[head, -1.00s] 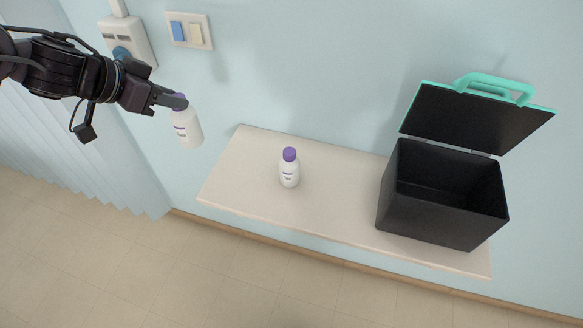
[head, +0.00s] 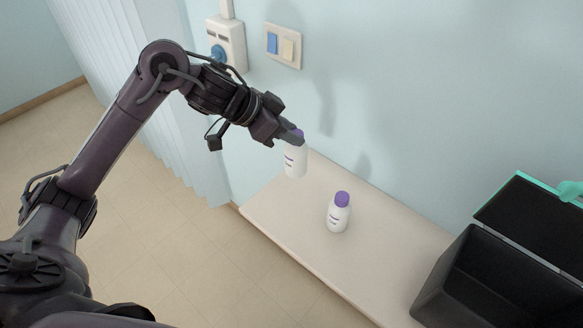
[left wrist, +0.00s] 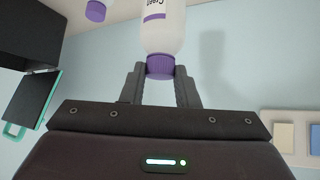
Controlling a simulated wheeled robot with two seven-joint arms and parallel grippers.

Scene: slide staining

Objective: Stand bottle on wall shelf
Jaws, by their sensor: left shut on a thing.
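My left gripper (head: 292,136) is shut on the purple cap of a white bottle (head: 294,161). The bottle hangs upright below the fingers, over the left end of the pale wall shelf (head: 290,212). I cannot tell how far its base is above the shelf. The held bottle (left wrist: 163,30) and the left gripper (left wrist: 160,82) also show in the left wrist view, with the fingers on either side of the cap. A second white bottle (head: 338,217) with a purple cap stands upright on the shelf, to the right of the held one. My right gripper is not in view.
An open black box (head: 470,285) with a green-edged lid stands on the shelf's right part. A light switch (head: 284,46) and a socket box (head: 226,45) are on the wall above. The shelf's left end is bare. Pleated blinds hang at the left.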

